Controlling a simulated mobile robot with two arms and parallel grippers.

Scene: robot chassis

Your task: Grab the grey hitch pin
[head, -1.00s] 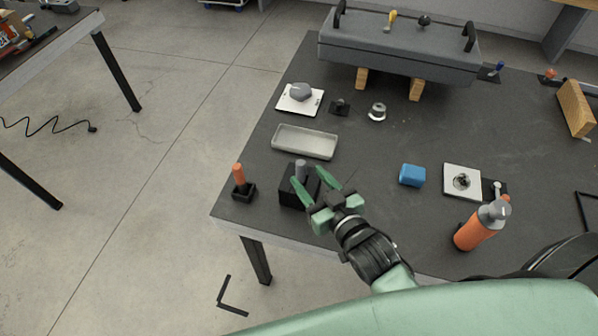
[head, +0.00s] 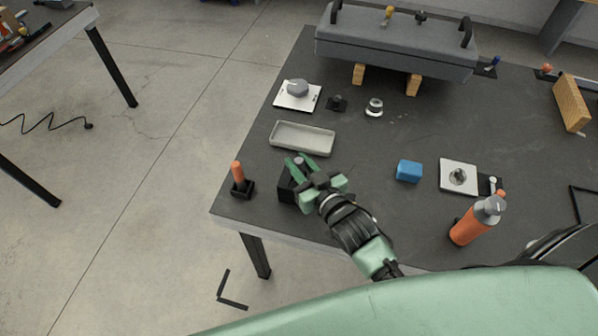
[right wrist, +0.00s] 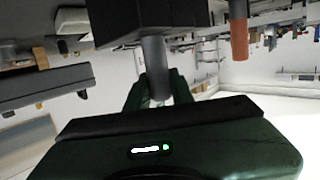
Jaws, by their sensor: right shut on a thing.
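The grey hitch pin (head: 299,160) stands upright in a black block (head: 286,190) near the front left corner of the table. In the right wrist view, which looks upside down, the grey pin (right wrist: 155,68) runs from the black block (right wrist: 150,18) in between my fingers. My right gripper (head: 300,166) is shut on the pin; its green fingers also show in the right wrist view (right wrist: 157,92). The pin is still seated in its block. Its lower end is hidden inside the block. My left gripper is not in view.
An orange-handled pin (head: 237,171) in a black holder stands just left. A grey tray (head: 303,150) lies behind the block. A blue block (head: 409,171) and an orange bottle (head: 470,228) are to the right. The table's middle is mostly clear.

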